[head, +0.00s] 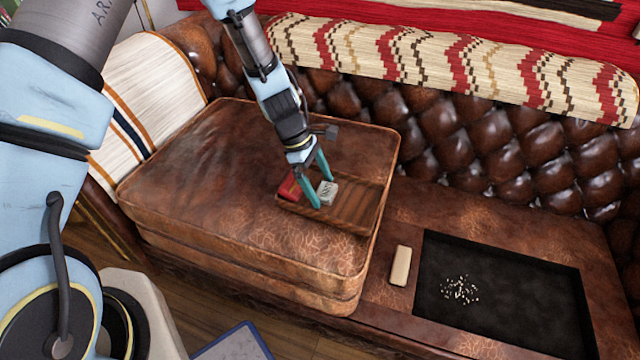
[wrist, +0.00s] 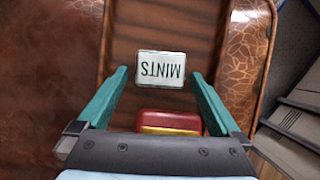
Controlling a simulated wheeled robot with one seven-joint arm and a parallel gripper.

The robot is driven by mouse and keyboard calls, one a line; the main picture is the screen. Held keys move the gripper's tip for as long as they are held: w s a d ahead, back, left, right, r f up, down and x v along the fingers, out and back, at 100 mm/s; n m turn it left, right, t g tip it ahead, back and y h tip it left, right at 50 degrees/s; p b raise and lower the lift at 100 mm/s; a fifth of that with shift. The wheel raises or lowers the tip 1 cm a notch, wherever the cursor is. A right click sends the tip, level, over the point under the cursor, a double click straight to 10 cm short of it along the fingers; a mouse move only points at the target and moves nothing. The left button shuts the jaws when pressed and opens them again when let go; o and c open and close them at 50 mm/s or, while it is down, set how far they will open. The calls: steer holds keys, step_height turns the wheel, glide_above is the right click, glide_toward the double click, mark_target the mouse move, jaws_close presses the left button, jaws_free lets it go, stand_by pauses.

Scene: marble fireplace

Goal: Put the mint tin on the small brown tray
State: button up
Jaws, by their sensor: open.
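The small brown tray (head: 352,216) with ridged slats lies on the leather seat cushion, and it also shows in the wrist view (wrist: 118,40). The mint tin (head: 327,193), pale with green MINTS lettering, sits on the tray; in the wrist view (wrist: 160,69) its lettering is upside down. My gripper (head: 322,190) is open over the tray, with its teal fingers on either side of the tin. In the wrist view, gaps show between the tin and both fingertips (wrist: 160,75).
A red and yellow item (head: 289,187) is at the tray's left end, close to my gripper. A beige block (head: 400,266) lies right of the cushion, beside a dark recess (head: 515,300) with pale crumbs. A tufted backrest (head: 490,150) rises behind.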

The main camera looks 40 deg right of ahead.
steer(key=v, duration=1.2)
steer(key=shift+r, duration=0.2)
steer(key=w+a+r+m+t, duration=0.1)
steer(key=w+a+r, duration=0.15)
steer(key=a, duration=0.25)
steer(key=w+a+r+m+t, duration=0.1)
steer(key=w+a, duration=0.3)
steer(key=a, duration=0.1)
steer(key=a+r+m+t+y, duration=0.1)
steer(key=a+r+m, duration=0.2)
steer(key=a, duration=1.1)
steer(key=s+a+r+m+t+y, duration=0.1)
steer(key=a+r, duration=0.3)
steer(key=a, duration=1)
steer(key=shift+s+a+r+m+t, duration=0.2)
steer(key=shift+r+m+t, duration=0.15)
steer(key=shift+m+t, duration=0.45)
